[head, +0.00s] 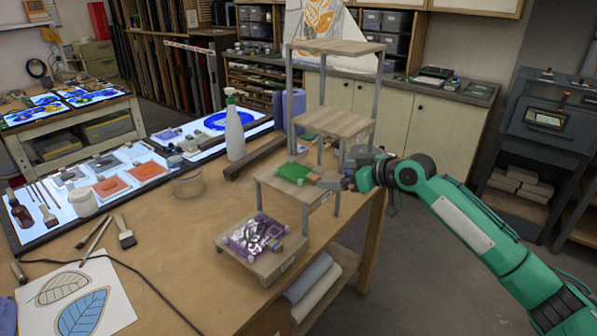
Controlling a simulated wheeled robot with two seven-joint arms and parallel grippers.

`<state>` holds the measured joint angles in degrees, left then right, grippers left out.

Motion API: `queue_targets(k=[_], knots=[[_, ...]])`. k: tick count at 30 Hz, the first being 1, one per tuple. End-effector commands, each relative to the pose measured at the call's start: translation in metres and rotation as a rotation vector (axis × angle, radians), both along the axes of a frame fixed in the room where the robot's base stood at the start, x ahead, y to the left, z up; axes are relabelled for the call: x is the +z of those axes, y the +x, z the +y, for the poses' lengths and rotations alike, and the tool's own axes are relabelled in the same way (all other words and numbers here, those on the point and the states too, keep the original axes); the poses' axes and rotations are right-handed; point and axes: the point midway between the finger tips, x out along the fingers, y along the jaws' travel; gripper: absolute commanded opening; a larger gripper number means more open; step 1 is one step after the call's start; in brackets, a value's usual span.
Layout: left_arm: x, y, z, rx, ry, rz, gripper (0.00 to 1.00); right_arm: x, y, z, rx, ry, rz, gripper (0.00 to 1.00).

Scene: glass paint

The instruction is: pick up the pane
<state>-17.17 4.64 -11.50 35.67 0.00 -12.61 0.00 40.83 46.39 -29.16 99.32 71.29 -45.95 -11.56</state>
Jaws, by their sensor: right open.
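A small green pane (294,171) lies on the second-lowest wooden step (268,182) of a stepped stand on the workbench. My right gripper (318,182) reaches in from the right at that step. A purple, clear-looking pane or packet (254,235) with dark and white marks sits on the lowest step (272,268). My left gripper is out of view.
Higher shelves (334,122) of the stand rise behind my right gripper. A white spray bottle (234,130) and a dark bar (255,158) stand left of it. Brushes (125,232) and a leaf drawing (75,300) lie at left. The bench front is mostly clear.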

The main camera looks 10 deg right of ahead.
Motion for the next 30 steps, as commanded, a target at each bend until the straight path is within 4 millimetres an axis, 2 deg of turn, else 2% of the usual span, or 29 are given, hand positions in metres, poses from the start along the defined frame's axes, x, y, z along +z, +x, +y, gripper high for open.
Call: queue_targets(k=[1, 6, 13, 20, 25, 30], knots=[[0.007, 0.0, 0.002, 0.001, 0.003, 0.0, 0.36, 0.0, 0.008, 0.007, 0.0, 0.004, 0.002, 1.0], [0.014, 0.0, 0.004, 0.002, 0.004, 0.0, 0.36, -0.011, 0.027, 0.021, -0.001, 0.003, 0.001, 1.0], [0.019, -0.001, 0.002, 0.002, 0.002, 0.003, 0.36, -0.018, 0.037, 0.028, -0.002, 0.0, 0.001, 1.0], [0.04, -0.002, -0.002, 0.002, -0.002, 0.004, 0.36, -0.03, 0.059, 0.042, -0.002, 0.001, 0.002, 1.0], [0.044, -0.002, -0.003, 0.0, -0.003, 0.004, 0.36, -0.039, 0.071, 0.051, -0.003, 0.001, 0.0, 1.0], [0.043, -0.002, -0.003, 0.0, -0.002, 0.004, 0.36, -0.042, 0.072, 0.052, -0.002, -0.001, 0.0, 1.0]])
